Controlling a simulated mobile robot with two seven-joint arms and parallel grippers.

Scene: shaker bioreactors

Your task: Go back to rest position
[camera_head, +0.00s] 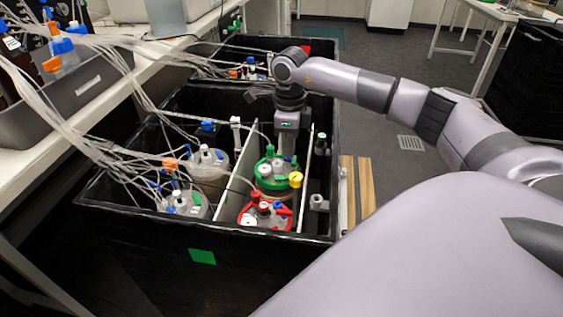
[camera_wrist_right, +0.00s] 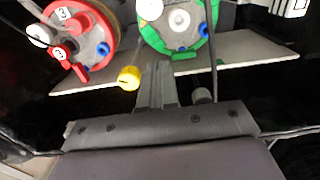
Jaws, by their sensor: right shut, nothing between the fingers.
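My right gripper (camera_head: 287,158) reaches down into the black shaker box (camera_head: 330,160) from the right, above and behind the green-capped bioreactor (camera_head: 272,172). In the right wrist view its fingers (camera_wrist_right: 157,85) are together with nothing between them. They point toward the green-capped bioreactor (camera_wrist_right: 180,22), close to a yellow cap (camera_wrist_right: 129,77). The red-capped bioreactor (camera_head: 266,215) stands in front of the green one; it also shows in the right wrist view (camera_wrist_right: 84,40). I cannot tell whether the fingers touch anything. My left gripper is not in view.
Clear-lidded vessels (camera_head: 208,163) with many tubes stand in the left part of the box. A white divider (camera_head: 234,190) separates them from the coloured ones. A bench (camera_head: 30,160) with a grey tray (camera_head: 85,85) runs along the left. Floor (camera_head: 395,120) is open at the right.

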